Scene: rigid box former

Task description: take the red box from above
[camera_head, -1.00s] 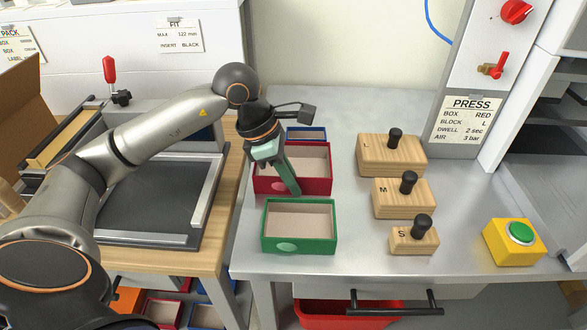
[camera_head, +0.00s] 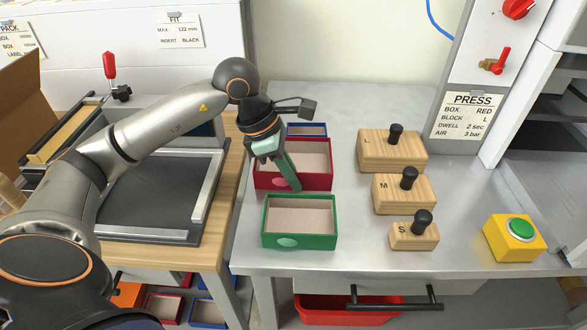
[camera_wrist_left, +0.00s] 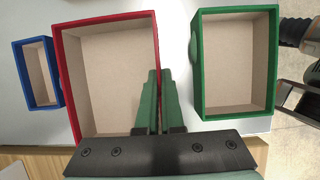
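The red box (camera_head: 318,182) is an open, beige-lined tray on the grey metal table, between the small blue box and the green box. My left gripper (camera_head: 295,188) reaches down over it from above, with its green fingertips at the wall nearest the green box. In the left wrist view the two fingers (camera_wrist_left: 160,75) are close together, with the red box's wall (camera_wrist_left: 157,55) running between them, so the gripper looks shut on that wall. The lower ends of the fingers are partly hidden. The red box appears level on the table. My right gripper is not in view.
The green box (camera_head: 300,242) stands close in front, and the blue box (camera_head: 307,126) behind. Wooden blocks L (camera_head: 375,152), M (camera_head: 395,198) and S (camera_head: 405,237) stand to the right, with a green button on a yellow housing (camera_head: 503,246) beyond. Bare table lies between boxes and blocks.

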